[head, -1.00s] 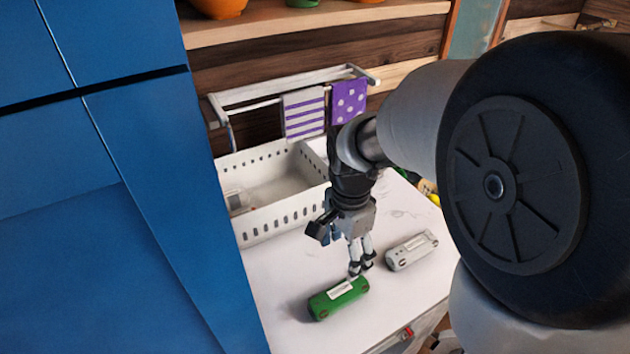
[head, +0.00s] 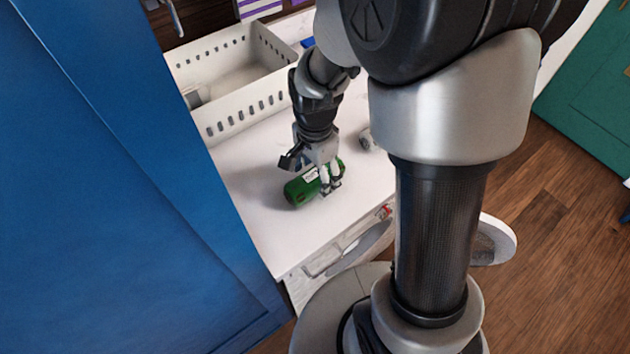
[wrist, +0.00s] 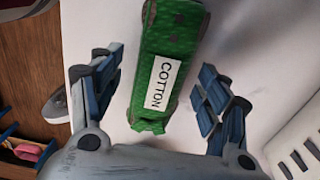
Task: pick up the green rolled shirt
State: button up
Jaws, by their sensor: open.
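The green rolled shirt (head: 302,188) lies on the white counter near its front edge. In the wrist view the green rolled shirt (wrist: 172,60) runs lengthwise between the two fingers, with a white label reading "COTTON" facing up. My gripper (head: 330,190) is at the shirt's right part in the head view and hides some of it. In the wrist view my gripper (wrist: 158,90) is open, with one finger on each side of the roll and a visible gap on both sides.
A white perforated basket (head: 240,112) stands at the back left of the counter (head: 270,225). A grey-white roll (head: 367,139) lies behind my gripper, partly hidden by my arm. A tall blue cabinet (head: 100,180) borders the counter on the left.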

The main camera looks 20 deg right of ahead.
notch_tip(320, 180, down, 2)
jog(key=shift+f, duration=0.15)
jog(key=shift+c, duration=0.4)
jog(key=c, duration=1.1)
jog(key=shift+r, duration=0.2)
jog(key=shift+c, duration=0.2)
